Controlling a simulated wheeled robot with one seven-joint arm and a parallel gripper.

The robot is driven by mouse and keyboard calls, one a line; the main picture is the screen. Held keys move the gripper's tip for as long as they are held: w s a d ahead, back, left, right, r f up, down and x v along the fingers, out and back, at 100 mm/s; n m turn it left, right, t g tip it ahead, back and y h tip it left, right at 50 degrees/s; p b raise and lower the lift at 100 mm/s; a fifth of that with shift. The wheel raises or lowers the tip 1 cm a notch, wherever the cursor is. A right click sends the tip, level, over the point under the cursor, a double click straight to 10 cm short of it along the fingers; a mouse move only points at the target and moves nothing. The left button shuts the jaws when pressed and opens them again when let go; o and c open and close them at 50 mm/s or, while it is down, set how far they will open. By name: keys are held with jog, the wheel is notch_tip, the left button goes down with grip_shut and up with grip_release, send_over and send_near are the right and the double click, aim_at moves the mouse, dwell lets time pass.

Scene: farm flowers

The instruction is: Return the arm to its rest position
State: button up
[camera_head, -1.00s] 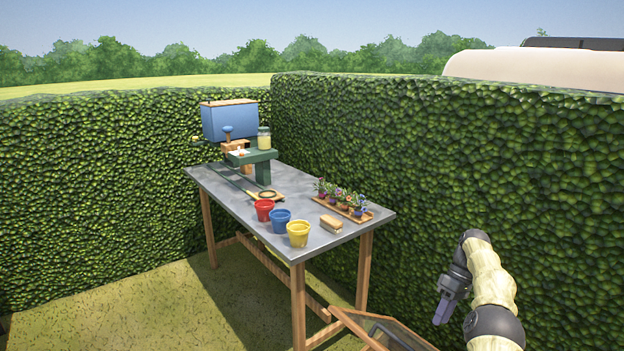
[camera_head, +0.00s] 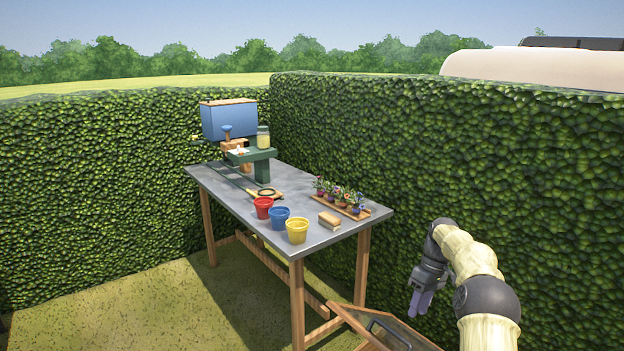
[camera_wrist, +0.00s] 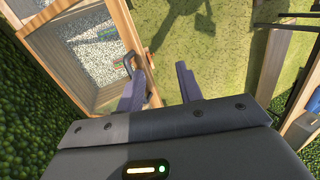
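My gripper (camera_head: 422,300) hangs at the lower right in the head view, in front of the hedge and to the right of the table, with its fingers pointing down. My arm comes in from the bottom right of the head view.
A wooden box (camera_wrist: 130,25) with pale gravel and a dark handle lies below, close to the left finger. The table (camera_head: 235,205) holds red (camera_head: 263,208), blue (camera_head: 279,218) and yellow pots (camera_head: 298,231), a brush (camera_head: 329,221) and potted flowers (camera_head: 341,195). A hedge (camera_head: 480,170) stands behind.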

jog(key=s+a+r+m+t+h, duration=0.1)
jog(key=s+a+r+h, duration=0.2)
jog(key=a, duration=0.4)
jog(key=s+a+m+t, duration=0.2)
jog(key=s+a+m, duration=0.1)
jog(key=s, duration=1.1)
jog(key=s+a+m+t, duration=0.3)
jog(key=s, duration=1.1)
notch_tip(320, 180, up, 17)
jog(key=p, duration=1.7)
jog(key=shift+w+f, duration=0.15)
jog(key=shift+w, duration=0.15)
jog(key=shift+f, duration=0.1)
